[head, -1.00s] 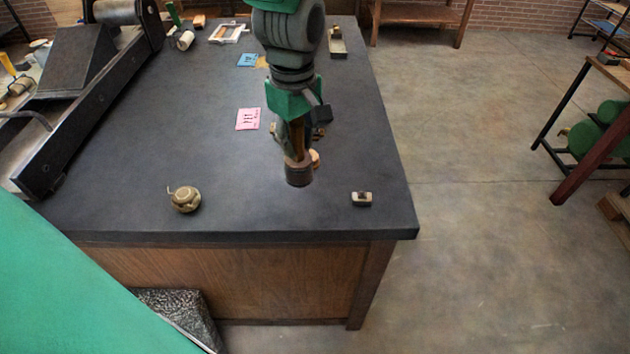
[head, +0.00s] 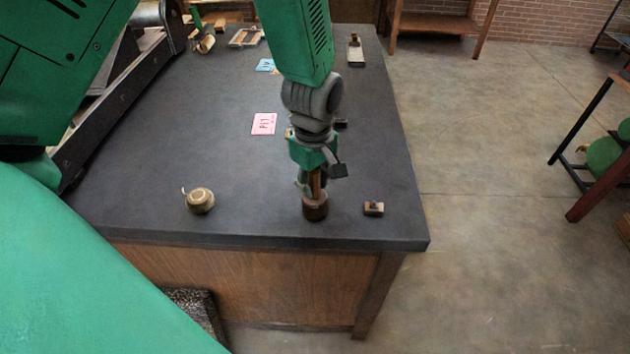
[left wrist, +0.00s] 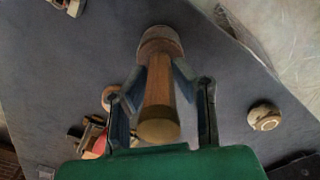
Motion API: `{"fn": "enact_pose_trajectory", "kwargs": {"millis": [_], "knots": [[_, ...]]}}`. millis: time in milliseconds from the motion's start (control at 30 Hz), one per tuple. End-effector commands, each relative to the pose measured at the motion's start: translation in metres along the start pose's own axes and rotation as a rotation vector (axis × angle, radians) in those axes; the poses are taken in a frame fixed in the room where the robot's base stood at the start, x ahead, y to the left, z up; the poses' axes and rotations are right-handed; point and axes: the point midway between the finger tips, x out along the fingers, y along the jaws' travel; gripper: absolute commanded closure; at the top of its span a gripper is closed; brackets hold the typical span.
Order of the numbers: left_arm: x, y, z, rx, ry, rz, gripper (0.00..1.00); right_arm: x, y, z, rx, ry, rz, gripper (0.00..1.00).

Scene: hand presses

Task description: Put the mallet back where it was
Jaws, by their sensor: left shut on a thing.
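The mallet (head: 315,208) has a brown round head and a wooden handle. It stands roughly upright, head down, near the front edge of the dark tabletop. I cannot tell if its head touches the top. My left gripper (head: 312,183) is shut on the handle, just above the head. In the left wrist view the gripper (left wrist: 160,88) has a finger on each side of the handle, and the mallet (left wrist: 160,125) shows end-on, its head at the far end. My right gripper is not in view.
On the dark table (head: 235,160), a small block-like tool (head: 374,208) lies right of the mallet and a round tan object (head: 200,200) lies left. A pink card (head: 264,124) and blue card (head: 265,65) lie further back. The front surface between the tan object and the mallet is clear.

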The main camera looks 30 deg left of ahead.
Motion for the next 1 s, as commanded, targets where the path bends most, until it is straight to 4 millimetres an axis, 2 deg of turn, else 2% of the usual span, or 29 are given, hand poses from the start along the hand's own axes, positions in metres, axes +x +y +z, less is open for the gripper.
{"fn": "enact_pose_trajectory", "kwargs": {"millis": [133, 167, 200, 500, 633, 767, 1000], "knots": [[0.002, 0.001, 0.000, 0.001, 0.000, 0.000, 1.00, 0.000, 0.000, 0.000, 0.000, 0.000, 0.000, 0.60], [0.002, 0.001, 0.000, 0.001, 0.000, 0.000, 0.68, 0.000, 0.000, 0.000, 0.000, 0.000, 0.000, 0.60], [0.001, 0.001, 0.000, 0.001, 0.000, 0.000, 0.57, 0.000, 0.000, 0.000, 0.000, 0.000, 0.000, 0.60], [0.001, 0.001, 0.000, 0.001, 0.000, 0.000, 0.57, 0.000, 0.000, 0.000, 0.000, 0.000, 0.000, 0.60], [-0.008, 0.001, 0.000, 0.001, 0.002, 0.003, 0.57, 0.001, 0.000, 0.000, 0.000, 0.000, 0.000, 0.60], [-0.031, 0.002, 0.000, 0.002, 0.003, 0.006, 0.57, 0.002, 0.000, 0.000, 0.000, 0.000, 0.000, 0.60], [-0.083, 0.002, 0.000, 0.001, 0.002, 0.005, 0.57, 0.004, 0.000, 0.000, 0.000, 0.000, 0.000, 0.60]]}}
